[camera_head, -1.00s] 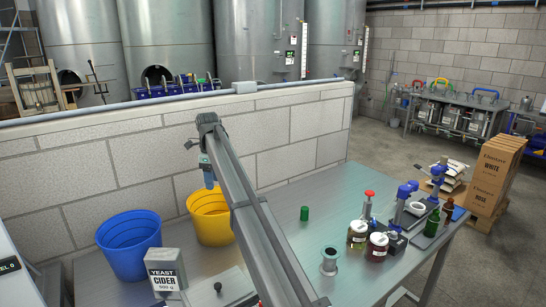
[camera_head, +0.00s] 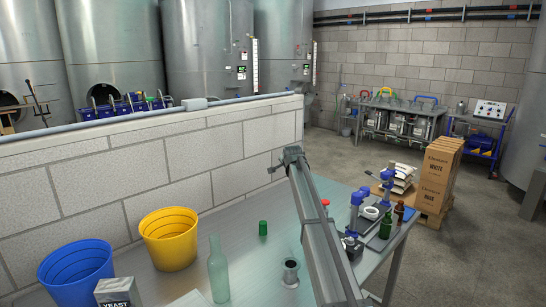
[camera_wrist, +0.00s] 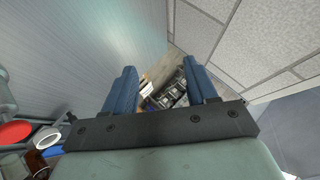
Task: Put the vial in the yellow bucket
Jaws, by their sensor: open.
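The yellow bucket (camera_head: 168,240) stands upright on the bench by the block wall in the head view; its floor is hidden. I cannot make out a clear vial. A small green cylinder (camera_head: 263,228) stands on the bench right of the bucket, and I cannot tell whether it is a vial or a stopper. My gripper shows in the wrist view (camera_wrist: 162,90), with its two blue fingers apart and nothing between them. In the head view the fingers are hidden behind my arm, which lies to the right of the bucket and the green cylinder.
A blue bucket (camera_head: 78,275) stands left of the yellow one. A pale green bottle (camera_head: 217,272) and a metal spool-shaped piece (camera_head: 290,272) stand at the front. Blue-topped devices (camera_head: 357,205) and a dark green bottle (camera_head: 386,224) crowd the right end. The block wall (camera_head: 160,180) runs behind.

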